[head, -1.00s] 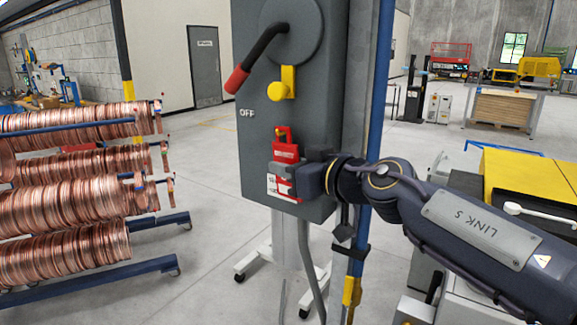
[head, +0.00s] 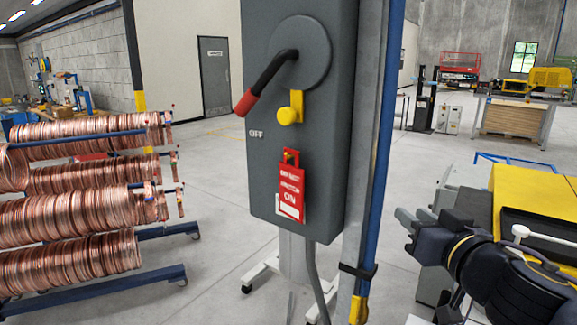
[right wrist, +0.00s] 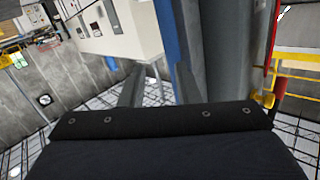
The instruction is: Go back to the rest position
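My right gripper (head: 412,222) is at the right of the head view, beside the yellow and black machine and clear of the switch box. In the right wrist view its two fingers (right wrist: 158,88) stand apart with nothing between them. The grey switch box (head: 262,195) has its black lever with a red grip (head: 247,103) pointing down-left toward the OFF mark. A red tag (head: 291,190) hangs on the box front below the yellow knob (head: 290,113). My left gripper is not in view.
A rack of copper coils (head: 75,215) stands at the left. A blue pole (head: 383,150) rises right of the box. A yellow and black machine (head: 535,200) is at the right, close to my right arm. Open floor (head: 215,175) lies between rack and box.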

